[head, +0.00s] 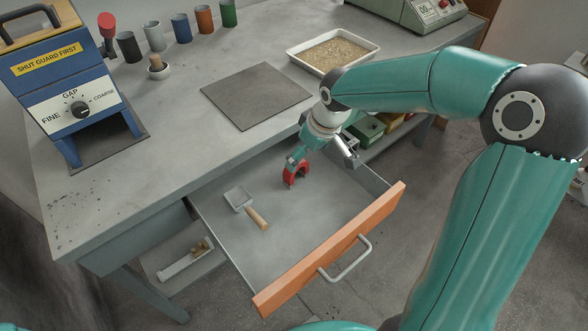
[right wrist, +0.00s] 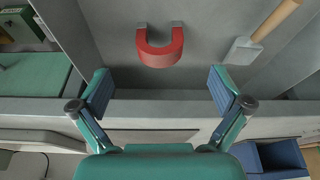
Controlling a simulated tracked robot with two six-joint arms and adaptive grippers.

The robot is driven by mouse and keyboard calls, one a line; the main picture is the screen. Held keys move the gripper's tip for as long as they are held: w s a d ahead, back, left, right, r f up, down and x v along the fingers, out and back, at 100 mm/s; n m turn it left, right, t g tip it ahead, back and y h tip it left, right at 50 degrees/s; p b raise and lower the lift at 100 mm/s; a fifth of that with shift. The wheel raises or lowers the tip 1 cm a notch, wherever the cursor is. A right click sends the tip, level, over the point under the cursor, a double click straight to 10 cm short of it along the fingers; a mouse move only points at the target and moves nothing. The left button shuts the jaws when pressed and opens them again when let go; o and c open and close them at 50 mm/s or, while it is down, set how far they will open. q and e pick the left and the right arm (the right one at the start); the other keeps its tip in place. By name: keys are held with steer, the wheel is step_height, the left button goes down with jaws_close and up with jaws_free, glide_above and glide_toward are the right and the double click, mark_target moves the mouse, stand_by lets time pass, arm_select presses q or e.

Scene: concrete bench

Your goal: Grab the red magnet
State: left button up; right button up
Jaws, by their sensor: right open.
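The red magnet (head: 296,175) is a horseshoe with grey tips. It sits inside the open drawer (head: 315,225), near its back. My right gripper (head: 322,158) reaches over the drawer from the right, and one finger partly overlaps the magnet in the head view. In the right wrist view the gripper (right wrist: 160,90) is open and empty. The magnet (right wrist: 160,56) shows there beyond the fingertips, centred between them, with its curved end towards the gripper. I see no contact. My left gripper is not in view.
A small scoop with a wooden handle (head: 256,217) lies left of the magnet in the drawer. The drawer's orange front (head: 335,250) and the bench top edge bound the space. A dark mat (head: 255,95) and a tray of grain (head: 332,53) are on the bench.

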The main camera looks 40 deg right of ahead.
mark_target(296, 180)
steer(key=x, duration=0.3)
steer(key=b+x, duration=0.1)
steer(key=x, duration=0.7)
steer(key=shift+w+f, duration=0.15)
steer(key=shift+w, duration=0.2)
steer(key=shift+c, duration=0.3)
steer(key=c, duration=1.5)
